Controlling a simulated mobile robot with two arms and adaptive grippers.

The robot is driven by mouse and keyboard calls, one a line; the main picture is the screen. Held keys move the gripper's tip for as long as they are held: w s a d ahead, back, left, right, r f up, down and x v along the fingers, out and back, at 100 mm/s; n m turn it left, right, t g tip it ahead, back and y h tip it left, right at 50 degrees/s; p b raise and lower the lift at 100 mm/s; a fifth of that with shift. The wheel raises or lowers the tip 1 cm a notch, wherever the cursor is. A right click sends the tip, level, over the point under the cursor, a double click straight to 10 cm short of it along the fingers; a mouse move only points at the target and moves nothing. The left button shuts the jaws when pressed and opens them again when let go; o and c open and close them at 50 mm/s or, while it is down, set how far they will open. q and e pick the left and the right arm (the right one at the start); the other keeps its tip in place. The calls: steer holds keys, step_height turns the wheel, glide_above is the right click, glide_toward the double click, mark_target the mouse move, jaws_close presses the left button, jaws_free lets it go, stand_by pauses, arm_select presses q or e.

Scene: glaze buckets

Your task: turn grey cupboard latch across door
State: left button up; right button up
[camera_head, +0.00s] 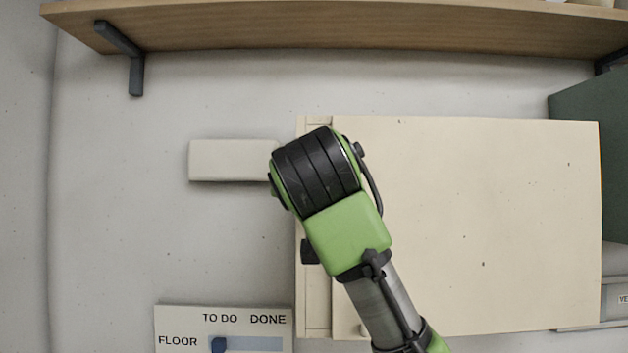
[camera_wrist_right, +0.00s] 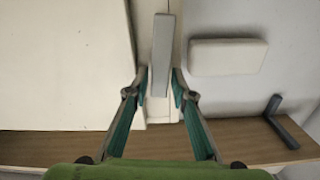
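The grey latch (camera_wrist_right: 161,50) shows in the right wrist view as a straight bar. It lies lengthwise along the narrow cream frame strip beside the cupboard door (camera_wrist_right: 60,60), parallel to the door's edge. My right gripper (camera_wrist_right: 160,88) is open, with one finger on each side of the latch's near end. A narrow gap seems to show at each side; I cannot tell whether either finger touches it. In the head view the cream door (camera_head: 490,220) is visible, but my right arm hides the latch and the fingertips. My left gripper is in neither view.
A pale block (camera_head: 232,160) is on the wall left of the cupboard. A wooden shelf (camera_head: 330,25) with a dark bracket (camera_head: 134,65) runs above. A TO DO/DONE board (camera_head: 180,322) is at lower left. A dark green surface (camera_head: 590,170) stands at right.

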steer(key=s, duration=1)
steer(key=shift+s, duration=0.3)
